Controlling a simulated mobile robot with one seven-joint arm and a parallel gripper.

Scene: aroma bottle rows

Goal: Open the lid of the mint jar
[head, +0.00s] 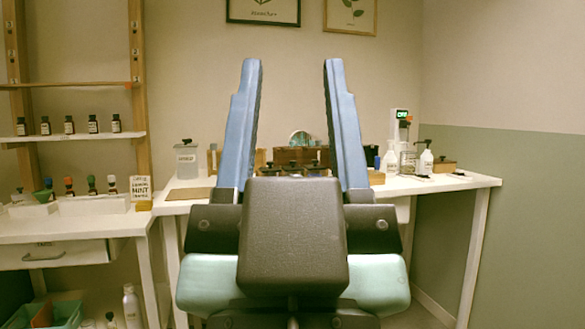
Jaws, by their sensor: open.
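My gripper (292,75) fills the middle of the view. Its two long blue fingers point up and stand wide apart, with nothing between them. A pale jar (187,165) with a dark knobbed lid stands on the white table, left of my gripper. The lid (187,144) sits on the jar. The jar has a small label, too small to read, so I cannot tell whether it is the mint jar. A card (141,190) at the left shows the word MINT among other lines. My gripper is apart from all of these.
The white table (455,183) holds dark boxes (300,156) partly hidden behind my fingers, and pump bottles (425,160) at the right. A wooden board (188,194) lies in front of the jar. A rack (75,138) with several small bottles stands at the left.

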